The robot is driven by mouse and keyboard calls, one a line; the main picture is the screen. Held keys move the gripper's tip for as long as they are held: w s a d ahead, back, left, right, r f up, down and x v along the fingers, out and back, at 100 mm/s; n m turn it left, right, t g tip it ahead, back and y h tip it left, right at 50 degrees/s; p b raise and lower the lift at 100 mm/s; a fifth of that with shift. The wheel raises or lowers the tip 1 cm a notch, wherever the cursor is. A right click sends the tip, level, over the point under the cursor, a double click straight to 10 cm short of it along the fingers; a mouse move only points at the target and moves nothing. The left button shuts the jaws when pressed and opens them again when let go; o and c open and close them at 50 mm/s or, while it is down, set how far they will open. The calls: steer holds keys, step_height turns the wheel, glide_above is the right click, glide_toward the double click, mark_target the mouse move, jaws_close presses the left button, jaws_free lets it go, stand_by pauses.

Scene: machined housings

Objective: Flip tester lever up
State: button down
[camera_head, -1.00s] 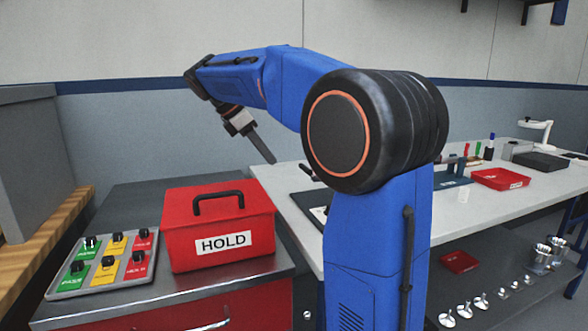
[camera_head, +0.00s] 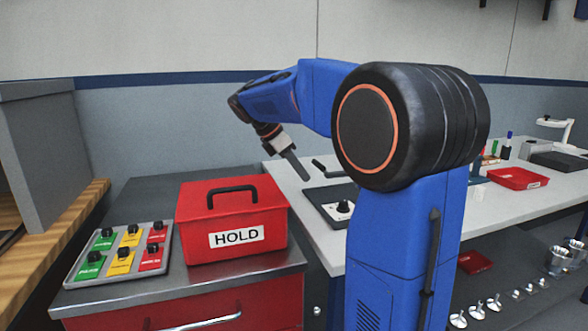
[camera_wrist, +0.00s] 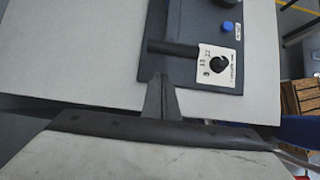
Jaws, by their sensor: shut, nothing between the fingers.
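The tester is a dark grey plate (camera_head: 322,207) on the white bench, partly hidden behind my arm in the head view. It carries a dial with a black knob, seen in the wrist view (camera_wrist: 219,64), and a blue button (camera_wrist: 228,26). My gripper (camera_head: 304,176) is shut and empty, pointing down left of the lever. In the wrist view its fingertips (camera_wrist: 161,78) appear just below the lever; contact cannot be told.
A red tray (camera_head: 518,178) and small bench items are at right. The bench's front edge (camera_wrist: 220,113) crosses the wrist view.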

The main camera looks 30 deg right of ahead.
steer(key=shift+s+d+r, duration=0.15)
steer(key=shift+d+r, duration=0.3)
steer(key=shift+r, duration=0.15)
steer(key=shift+s+d+r, duration=0.15)
steer(key=shift+d+r, duration=0.25)
steer(key=shift+r, duration=0.2)
steer(key=shift+r, duration=0.1)
